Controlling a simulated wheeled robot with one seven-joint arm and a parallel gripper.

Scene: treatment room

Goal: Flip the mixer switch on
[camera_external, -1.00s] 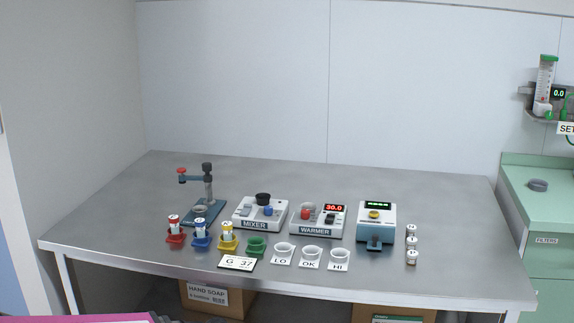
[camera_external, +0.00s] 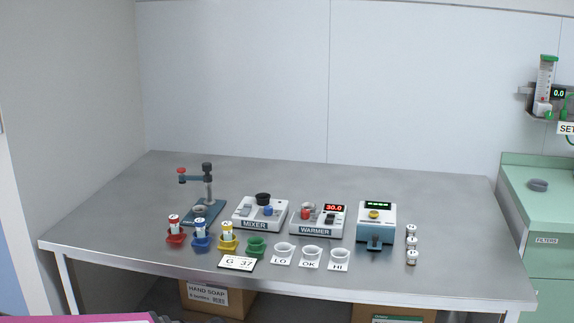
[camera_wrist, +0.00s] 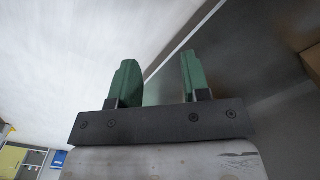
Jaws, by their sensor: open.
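The mixer (camera_external: 259,212) is a pale box labelled MIXER near the middle of the steel table in the external view. The mixer is not in the wrist view. In the external view my gripper is not seen, so its distance from the mixer cannot be told.
The warmer (camera_external: 318,219), reading 30.0, stands right of the mixer. A press stand (camera_external: 206,204) is at its left. Colored holders with vials (camera_external: 200,236) and white cups (camera_external: 311,253) line the front. The back of the table (camera_external: 330,178) is clear.

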